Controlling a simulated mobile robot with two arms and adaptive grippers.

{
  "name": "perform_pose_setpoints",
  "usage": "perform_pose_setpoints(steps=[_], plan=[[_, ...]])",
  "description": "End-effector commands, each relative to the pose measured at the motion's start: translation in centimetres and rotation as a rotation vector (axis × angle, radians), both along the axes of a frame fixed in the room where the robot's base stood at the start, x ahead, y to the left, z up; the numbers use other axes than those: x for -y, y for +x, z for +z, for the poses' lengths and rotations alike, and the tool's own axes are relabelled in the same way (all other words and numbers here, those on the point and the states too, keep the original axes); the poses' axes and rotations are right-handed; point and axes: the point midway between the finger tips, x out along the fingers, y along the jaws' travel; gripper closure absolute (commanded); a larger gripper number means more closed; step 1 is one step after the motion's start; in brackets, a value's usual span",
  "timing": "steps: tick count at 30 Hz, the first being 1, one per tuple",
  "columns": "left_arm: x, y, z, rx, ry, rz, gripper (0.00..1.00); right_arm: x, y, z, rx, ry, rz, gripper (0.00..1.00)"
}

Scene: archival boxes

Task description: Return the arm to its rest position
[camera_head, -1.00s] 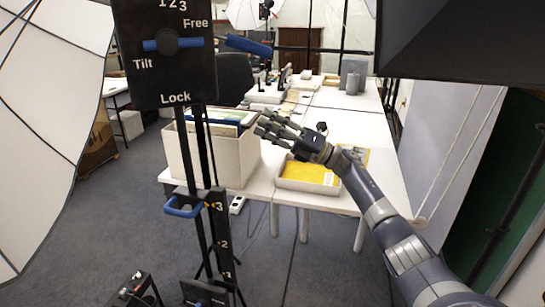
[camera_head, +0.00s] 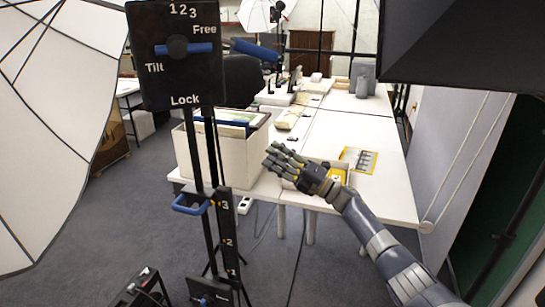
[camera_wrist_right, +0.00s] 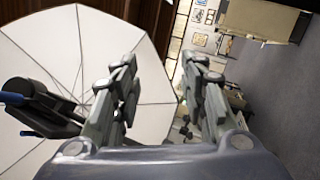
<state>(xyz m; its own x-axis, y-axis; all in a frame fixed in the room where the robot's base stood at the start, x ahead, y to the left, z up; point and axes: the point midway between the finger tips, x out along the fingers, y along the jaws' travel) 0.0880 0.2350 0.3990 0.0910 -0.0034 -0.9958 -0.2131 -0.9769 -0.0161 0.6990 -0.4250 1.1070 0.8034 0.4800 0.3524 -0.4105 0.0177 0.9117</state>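My right arm comes in from the lower right in the head view. Its gripper (camera_head: 283,162) is in front of the white table, to the right of the white archival box (camera_head: 236,158) and partly covering a shallow tray (camera_head: 338,171) with yellow contents. In the right wrist view the two fingers of this gripper (camera_wrist_right: 160,95) stand well apart with nothing between them. The white box holds upright folders or boards. My left gripper does not show in either view.
A black stand with a control panel (camera_head: 178,55) rises at the left front. A white umbrella (camera_head: 50,130) fills the left side. A large black shape (camera_head: 460,45) hangs at the upper right. The white table (camera_head: 385,190) has bare room at right, beside a yellow sheet (camera_head: 358,159).

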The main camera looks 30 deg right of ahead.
Motion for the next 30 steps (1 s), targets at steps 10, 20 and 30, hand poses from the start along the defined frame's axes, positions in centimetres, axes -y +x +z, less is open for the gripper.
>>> perform_pose_setpoints(steps=[10, 20, 30], plan=[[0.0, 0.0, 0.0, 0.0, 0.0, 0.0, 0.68, 0.0, 0.1, -1.9, -0.039, 0.033, -0.012, 0.6], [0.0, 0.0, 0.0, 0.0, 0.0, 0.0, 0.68, -0.5, -2.1, -23.4, -0.488, 0.398, -0.199, 0.6], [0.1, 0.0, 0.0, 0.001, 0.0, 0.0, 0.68, -3.6, -14.2, -46.3, -0.972, 0.732, -0.476, 0.6]])
